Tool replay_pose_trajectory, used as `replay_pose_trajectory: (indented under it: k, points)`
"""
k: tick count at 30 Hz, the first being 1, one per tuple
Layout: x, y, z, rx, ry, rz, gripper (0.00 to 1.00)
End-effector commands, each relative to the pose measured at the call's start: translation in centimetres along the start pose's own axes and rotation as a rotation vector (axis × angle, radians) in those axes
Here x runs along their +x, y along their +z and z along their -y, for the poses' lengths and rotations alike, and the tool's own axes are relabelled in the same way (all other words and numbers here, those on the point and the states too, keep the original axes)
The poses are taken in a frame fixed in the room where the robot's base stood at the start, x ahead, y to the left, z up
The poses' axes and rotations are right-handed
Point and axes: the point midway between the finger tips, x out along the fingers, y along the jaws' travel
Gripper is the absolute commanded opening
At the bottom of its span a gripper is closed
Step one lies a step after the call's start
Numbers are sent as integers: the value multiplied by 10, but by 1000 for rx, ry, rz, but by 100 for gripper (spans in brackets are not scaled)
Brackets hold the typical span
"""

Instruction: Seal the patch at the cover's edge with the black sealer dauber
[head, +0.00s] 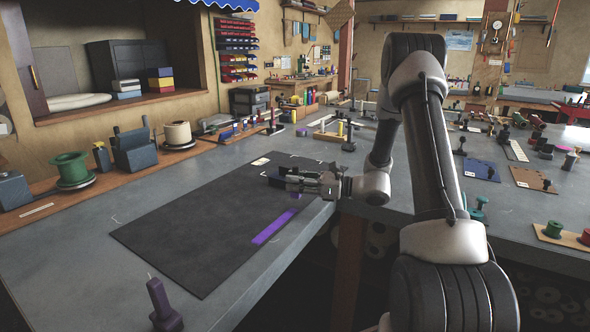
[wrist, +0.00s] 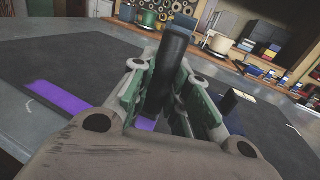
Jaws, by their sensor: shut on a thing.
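A dark cover (head: 185,228) lies flat on the grey bench; it also shows in the wrist view (wrist: 65,58). A purple strip, seemingly the patch (head: 275,227), lies near the cover's right edge. In the wrist view the purple strip (wrist: 55,98) lies left of my gripper, and more purple shows between the fingers. My gripper (head: 277,178) is over the cover, beyond the strip's far end in the head view. In the wrist view it is shut on the black dauber (wrist: 175,58), which stands slightly tilted between green pads. The dauber's lower end is hidden, so contact cannot be told.
A purple pointed tool (head: 164,305) stands at the near bench edge. A green spool (head: 72,168) and a cream spool (head: 178,133) stand along the back left. A small dark blue thing (wrist: 228,101) stands right of my gripper. The cover's left part is clear.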

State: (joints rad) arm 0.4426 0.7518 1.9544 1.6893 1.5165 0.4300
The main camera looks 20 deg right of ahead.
Motion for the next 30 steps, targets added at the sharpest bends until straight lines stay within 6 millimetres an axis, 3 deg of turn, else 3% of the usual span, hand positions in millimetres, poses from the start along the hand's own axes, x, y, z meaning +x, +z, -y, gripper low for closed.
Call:
replay_pose_trajectory:
  k: [13,30]
  points:
    - [-5,38,-2,0,8,0,0]
    - [-5,42,-2,1,8,0,0]
